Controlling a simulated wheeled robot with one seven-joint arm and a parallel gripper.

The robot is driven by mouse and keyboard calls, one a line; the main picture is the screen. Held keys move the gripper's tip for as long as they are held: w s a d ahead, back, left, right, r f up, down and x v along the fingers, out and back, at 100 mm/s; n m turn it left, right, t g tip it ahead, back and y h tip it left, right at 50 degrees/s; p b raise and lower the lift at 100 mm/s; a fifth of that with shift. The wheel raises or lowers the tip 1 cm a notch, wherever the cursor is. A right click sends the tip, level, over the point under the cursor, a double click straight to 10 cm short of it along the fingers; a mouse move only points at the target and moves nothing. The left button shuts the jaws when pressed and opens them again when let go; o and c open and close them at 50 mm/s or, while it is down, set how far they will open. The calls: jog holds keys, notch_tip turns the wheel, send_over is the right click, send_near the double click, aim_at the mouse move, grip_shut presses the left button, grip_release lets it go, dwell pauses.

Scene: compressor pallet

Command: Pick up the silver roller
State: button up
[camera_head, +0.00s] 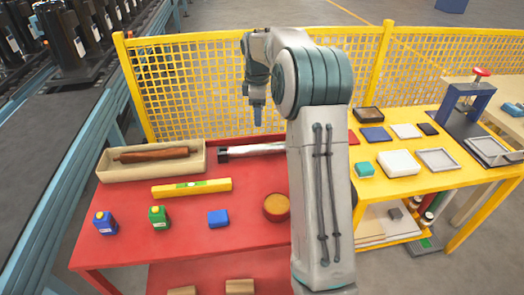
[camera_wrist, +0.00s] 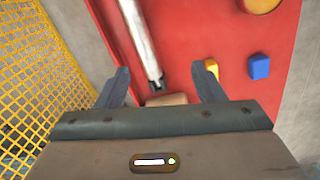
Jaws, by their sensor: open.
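The silver roller (camera_head: 252,149) lies near the back of the red table (camera_head: 240,235), with a dark end at its left; its right end is hidden behind my arm. In the wrist view the roller (camera_wrist: 140,38) runs from the top edge down to between my fingers, its dark end nearest me. My gripper (camera_head: 257,116) points down above the roller in the head view. In the wrist view my gripper (camera_wrist: 161,70) has its fingers spread apart with nothing held. The roller appears below the fingers, not touched.
A cream tray (camera_head: 108,165) with a brown wooden roller (camera_head: 154,154) stands left of the silver roller. A yellow level (camera_head: 192,187), a blue block (camera_head: 218,218) and a round orange-topped container (camera_head: 277,207) lie in front. A yellow mesh fence (camera_head: 195,105) stands close behind the table.

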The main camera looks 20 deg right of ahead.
jog(key=n, duration=0.2)
send_over(263, 145)
notch_tip(263, 145, down, 6)
jog(key=f, duration=0.8)
jog(key=shift+s+d+f, duration=0.1)
jog(key=shift+s+d, duration=0.1)
jog(key=shift+d, duration=0.15)
jog(key=shift+w+a+f+p, duration=0.15)
jog(key=shift+f+p, duration=0.25)
jog(key=shift+f, duration=1)
jog(key=shift+w+a+f+p, duration=0.15)
jog(key=shift+f+p, duration=0.2)
jog(key=shift+f, duration=1)
jog(key=shift+c, duration=0.3)
grip_shut()
jog(key=shift+r, duration=0.1)
